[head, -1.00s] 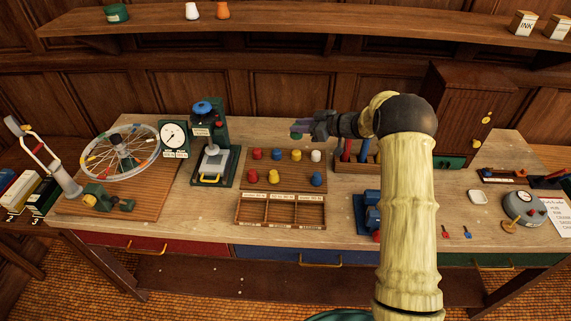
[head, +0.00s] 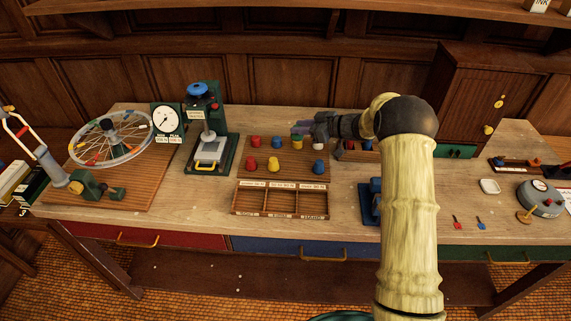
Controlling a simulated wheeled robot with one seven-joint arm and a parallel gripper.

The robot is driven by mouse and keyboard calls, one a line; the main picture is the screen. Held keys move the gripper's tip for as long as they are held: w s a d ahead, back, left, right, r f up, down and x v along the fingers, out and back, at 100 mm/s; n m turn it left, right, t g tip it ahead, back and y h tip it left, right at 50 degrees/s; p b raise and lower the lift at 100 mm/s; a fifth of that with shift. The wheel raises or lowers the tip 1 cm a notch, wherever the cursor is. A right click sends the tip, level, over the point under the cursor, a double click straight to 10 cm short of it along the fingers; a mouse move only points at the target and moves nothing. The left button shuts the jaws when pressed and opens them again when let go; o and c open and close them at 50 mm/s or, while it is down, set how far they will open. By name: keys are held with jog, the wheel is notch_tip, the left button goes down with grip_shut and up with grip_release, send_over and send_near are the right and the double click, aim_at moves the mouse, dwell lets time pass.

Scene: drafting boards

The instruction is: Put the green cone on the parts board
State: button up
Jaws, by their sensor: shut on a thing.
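My gripper (head: 300,129) is in the head view, above the far part of the parts board. The parts board (head: 296,172) is a brown wooden board on the table. It carries red, yellow and blue pieces in rows. The near row has a bare gap between a yellow piece (head: 273,164) and a blue piece (head: 318,166). The far row's right end is partly hidden by my gripper.
A labelled three-compartment tray (head: 280,214) lies in front of the board. A green press (head: 207,150) stands to the left, with a spoked wheel (head: 112,140) beyond it. A rack with coloured items is partly behind my arm. A tall brown cabinet (head: 470,100) stands at the back right.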

notch_tip(320, 180, down, 2)
jog(key=shift+f+b, duration=0.1)
jog(key=shift+b, duration=0.35)
jog(key=shift+r, duration=0.2)
jog(key=p, duration=0.1)
send_over(300, 165)
jog(key=shift+f, duration=3.15)
jog(key=shift+f+p, duration=0.45)
jog(key=shift+f, duration=1.45)
jog(key=o, duration=1)
